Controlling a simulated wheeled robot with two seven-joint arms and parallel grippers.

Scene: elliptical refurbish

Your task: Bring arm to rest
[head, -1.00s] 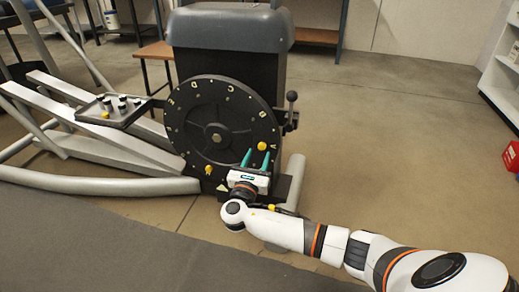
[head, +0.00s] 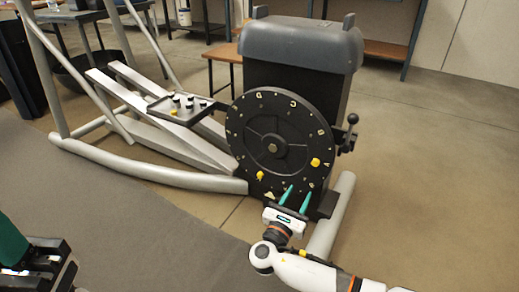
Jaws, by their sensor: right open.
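My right gripper (head: 296,197) has two teal fingers spread apart with nothing between them. It is open, in front of the lower edge of the black disc (head: 245,135) of the elliptical machine, below a yellow knob (head: 315,162) on that disc. My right arm (head: 305,272) comes in from the bottom right. At the bottom left edge a dark part with a teal piece, apparently my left gripper (head: 38,262), shows only in part. Its fingers cannot be made out clearly.
The elliptical machine has a grey-topped housing (head: 300,45), a black-knobbed lever (head: 348,135) and grey frame tubes (head: 150,165). A tray (head: 180,108) holds several black knobs and a yellow piece. A grey mat (head: 130,230) lies in front. Floor at the right is clear.

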